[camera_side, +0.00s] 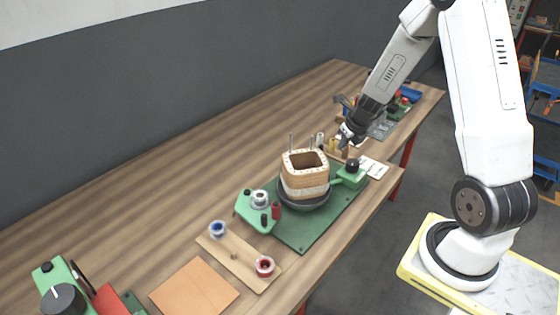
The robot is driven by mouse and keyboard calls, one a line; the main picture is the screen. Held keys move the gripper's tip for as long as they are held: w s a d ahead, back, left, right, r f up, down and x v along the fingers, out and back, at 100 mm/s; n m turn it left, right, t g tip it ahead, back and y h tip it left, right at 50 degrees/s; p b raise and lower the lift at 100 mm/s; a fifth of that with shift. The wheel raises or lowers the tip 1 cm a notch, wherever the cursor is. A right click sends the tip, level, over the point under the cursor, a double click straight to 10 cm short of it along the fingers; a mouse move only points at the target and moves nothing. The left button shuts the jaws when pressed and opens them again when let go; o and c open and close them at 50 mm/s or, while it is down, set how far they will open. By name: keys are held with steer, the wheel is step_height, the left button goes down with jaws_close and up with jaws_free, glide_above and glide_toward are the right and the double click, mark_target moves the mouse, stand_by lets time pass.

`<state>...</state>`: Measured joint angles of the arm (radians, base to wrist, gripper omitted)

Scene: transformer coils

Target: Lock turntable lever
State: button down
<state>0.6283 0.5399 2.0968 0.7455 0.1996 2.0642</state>
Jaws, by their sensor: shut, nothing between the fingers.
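The turntable (304,204) is a dark round disc on a green base plate (297,235). A square wooden coil former (305,162) with a pale wound band stands upright on it. A green block with a black knob (352,166) sits at the turntable's right edge. This looks like the lever, but its locked or unlocked position cannot be told. My gripper (345,142) is shut and empty, above and just behind the black knob, apparently apart from it. The fingertips are small in this view.
A green fixture (257,212) with a red piece stands left of the turntable. A wooden board (240,262) holds blue and red spools. An orange sheet (194,287) lies at the front. More tools (395,105) stand at the far end.

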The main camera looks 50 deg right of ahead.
steer(key=shift+x, duration=3)
steer(key=shift+w+d, duration=0.25)
steer(key=shift+w, duration=0.7)
steer(key=shift+w+d, duration=0.25)
steer(key=shift+w, duration=0.7)
steer(key=shift+w+d+n+y, duration=0.15)
steer(key=shift+n+y, duration=0.15)
steer(key=shift+n, duration=0.45)
steer(key=shift+w+d+n+y, duration=0.2)
steer(key=shift+n+y, duration=0.1)
steer(key=shift+n, duration=0.45)
steer(key=shift+w+d, duration=0.2)
steer(key=shift+w, duration=0.15)
steer(key=shift+w+d+f+n+y, duration=0.15)
steer(key=shift+w+n+y, duration=0.1)
steer(key=shift+n, duration=0.35)
steer(key=shift+w+d+r+n+y, duration=0.1)
steer(key=shift+w+d+n+y, duration=0.15)
steer(key=shift+n, duration=0.35)
steer(key=shift+w+n+g+y, duration=0.2)
steer(key=shift+w+n+y, duration=0.35)
steer(key=shift+n, duration=0.75)
steer(key=shift+w+n+g+y, duration=0.2)
steer(key=shift+w+n+y, duration=0.15)
steer(key=shift+w+n, duration=0.7)
steer(key=shift+s+n, duration=0.2)
steer(key=shift+n, duration=0.05)
steer(key=shift+s+d, duration=0.1)
